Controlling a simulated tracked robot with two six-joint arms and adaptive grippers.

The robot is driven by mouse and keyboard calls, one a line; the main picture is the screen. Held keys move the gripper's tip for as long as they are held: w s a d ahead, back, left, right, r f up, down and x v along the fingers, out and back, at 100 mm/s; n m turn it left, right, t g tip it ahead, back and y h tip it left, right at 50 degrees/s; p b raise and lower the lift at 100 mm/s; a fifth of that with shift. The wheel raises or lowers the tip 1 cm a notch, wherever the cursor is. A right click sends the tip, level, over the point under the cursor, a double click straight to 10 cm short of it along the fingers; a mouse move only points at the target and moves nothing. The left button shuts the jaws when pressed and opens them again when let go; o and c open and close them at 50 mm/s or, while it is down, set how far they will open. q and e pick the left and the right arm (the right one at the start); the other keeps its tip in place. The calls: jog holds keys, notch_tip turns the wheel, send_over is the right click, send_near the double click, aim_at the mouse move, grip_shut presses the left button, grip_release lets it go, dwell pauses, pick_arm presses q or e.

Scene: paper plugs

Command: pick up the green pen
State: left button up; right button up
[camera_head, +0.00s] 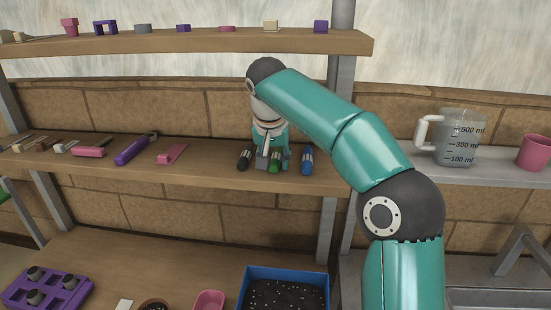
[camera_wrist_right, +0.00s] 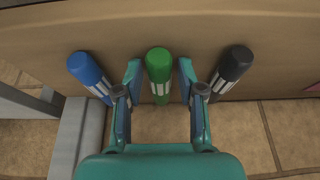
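The green pen (camera_head: 275,162) is on the middle shelf, between a black pen (camera_head: 244,160) and a blue pen (camera_head: 307,162). My right gripper (camera_head: 268,152) is at the green pen, pointing down. In the right wrist view the green pen (camera_wrist_right: 158,66) shows between the two open fingertips of the right gripper (camera_wrist_right: 160,75), with a small gap on each side. The blue pen (camera_wrist_right: 86,70) and the black pen (camera_wrist_right: 235,64) stand just outside the fingers. The pen's lower part is partly hidden. My left gripper is not in view.
The middle shelf (camera_head: 215,178) also holds a pink tool (camera_head: 172,153) and a purple tool (camera_head: 136,148) to the left. An upper shelf (camera_head: 200,43) with small blocks is above. A measuring jug (camera_head: 460,138) and a pink cup (camera_head: 534,152) are right. A blue tray (camera_head: 285,272) is below.

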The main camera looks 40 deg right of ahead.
jog(key=c, duration=0.6)
jog(key=shift+o, duration=0.2)
jog(key=shift+r, duration=0.15)
